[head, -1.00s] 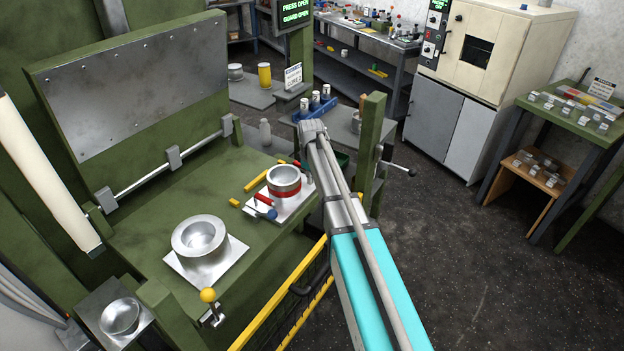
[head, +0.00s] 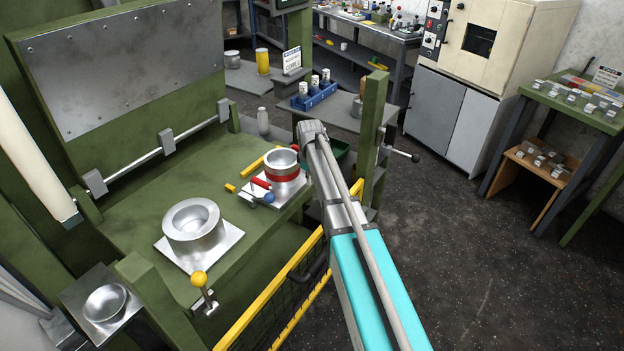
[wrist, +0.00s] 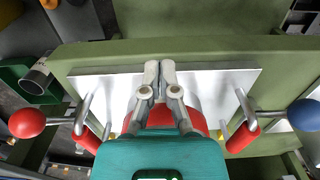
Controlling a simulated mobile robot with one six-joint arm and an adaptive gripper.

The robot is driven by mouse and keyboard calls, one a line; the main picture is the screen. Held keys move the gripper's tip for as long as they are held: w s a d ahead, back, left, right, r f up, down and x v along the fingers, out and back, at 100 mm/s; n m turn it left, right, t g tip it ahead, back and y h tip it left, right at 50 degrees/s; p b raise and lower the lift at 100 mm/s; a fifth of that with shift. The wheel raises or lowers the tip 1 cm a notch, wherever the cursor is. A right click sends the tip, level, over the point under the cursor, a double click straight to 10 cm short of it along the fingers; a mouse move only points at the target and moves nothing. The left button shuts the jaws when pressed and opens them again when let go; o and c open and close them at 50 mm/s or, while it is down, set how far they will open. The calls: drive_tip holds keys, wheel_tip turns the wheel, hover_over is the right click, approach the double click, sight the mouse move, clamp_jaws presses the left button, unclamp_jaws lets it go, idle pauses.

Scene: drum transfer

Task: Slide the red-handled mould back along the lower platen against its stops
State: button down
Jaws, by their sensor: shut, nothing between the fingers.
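The red-handled mould (head: 283,173) is a silver cylinder with a red band. It stands upright on a square plate (head: 297,196) on the green lower platen (head: 140,215). A red handle (head: 261,183) and a blue ball (head: 268,198) show on its near side. Yellow bars, perhaps the stops, lie beside it (head: 250,161). In the wrist view, my gripper (wrist: 160,68) is shut and empty, its fingertips at the plate's edge (wrist: 215,82). The red band is partly hidden behind my gripper, with red handles on both sides. My arm hides the gripper in the head view.
A second silver mould (head: 192,232) sits on its own plate at the platen's left. A yellow-ball lever (head: 199,279) and yellow guard rail (head: 270,300) stand at the front. A green post (head: 374,120) rises right of my arm. Open floor lies right.

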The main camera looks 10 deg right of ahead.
sight(288, 170)
drive_tip(key=shift+w+a+f, duration=0.1)
drive_tip(key=shift+w+a, duration=0.9)
drive_tip(key=shift+w, duration=0.15)
drive_tip(key=shift+w+a, duration=0.35)
drive_tip(key=shift+a, duration=0.05)
drive_tip(key=shift+w+a, duration=1.75)
drive_tip(key=shift+w, duration=0.1)
